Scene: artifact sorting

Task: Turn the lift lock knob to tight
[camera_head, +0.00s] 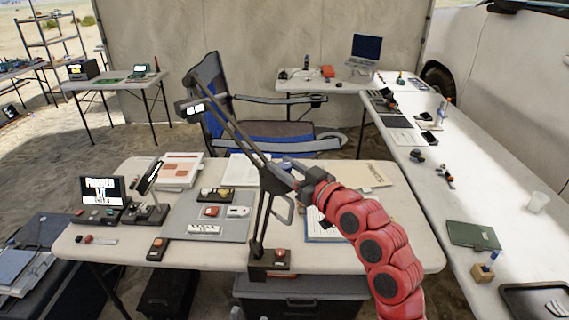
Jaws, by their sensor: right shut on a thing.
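A dark jointed stand arm (228,122) rises from a base (258,268) at the table's front edge. Its upper link slopes up and left to a small head (192,107) with bright white spots. My red right arm comes in from the lower right. Its gripper (287,180) is at the stand's elbow joint and shut on a small part there, which looks like the lock knob. The knob is mostly hidden by the gripper, so its setting cannot be read. My left gripper is not in view.
The near table (130,252) holds a grey mat (180,224) with small pieces, a small display (102,191), papers and a folder (357,174). A blue camp chair (212,85) stands behind. A long side table (520,215) runs along the right.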

